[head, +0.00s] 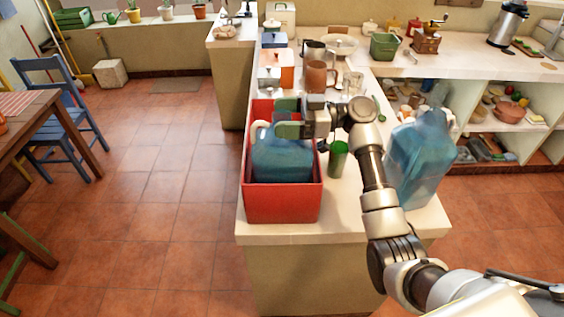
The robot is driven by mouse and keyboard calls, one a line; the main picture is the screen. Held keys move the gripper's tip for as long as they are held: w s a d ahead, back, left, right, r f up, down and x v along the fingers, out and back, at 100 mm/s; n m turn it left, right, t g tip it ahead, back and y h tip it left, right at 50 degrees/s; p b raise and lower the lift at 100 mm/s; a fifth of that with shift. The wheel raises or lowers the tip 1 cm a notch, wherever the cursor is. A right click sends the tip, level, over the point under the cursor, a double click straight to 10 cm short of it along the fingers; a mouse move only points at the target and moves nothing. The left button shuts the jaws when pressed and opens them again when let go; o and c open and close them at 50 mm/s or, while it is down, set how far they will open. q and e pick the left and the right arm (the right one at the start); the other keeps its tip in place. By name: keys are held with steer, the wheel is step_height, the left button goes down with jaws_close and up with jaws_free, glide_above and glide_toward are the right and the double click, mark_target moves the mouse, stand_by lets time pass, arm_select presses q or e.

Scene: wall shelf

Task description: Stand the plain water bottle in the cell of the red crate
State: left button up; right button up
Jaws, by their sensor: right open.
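The red crate (283,205) stands near the front end of the white counter. A blue water bottle (282,160) stands in its near part, looking upright, with its top close to my right gripper. My right gripper (287,117) reaches in from the right above the crate, its fingers open at the bottle's top. Whether they touch it I cannot tell. A second large blue bottle (420,160) shows right of my right arm, at the counter's right edge. I cannot tell from markings which bottle is the plain one. My left gripper is out of view.
A green cup (338,158) stands just right of the crate, close to my right arm. Behind the crate are a brown mug (316,77), a glass jar (352,83) and several canisters. The counter's front strip (340,222) is bare.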

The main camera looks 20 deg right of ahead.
steer(key=shift+a, duration=0.4)
steer(key=shift+w+d, duration=0.1)
steer(key=shift+d, duration=0.05)
steer(key=c, duration=1.5)
steer(key=shift+o, duration=0.2)
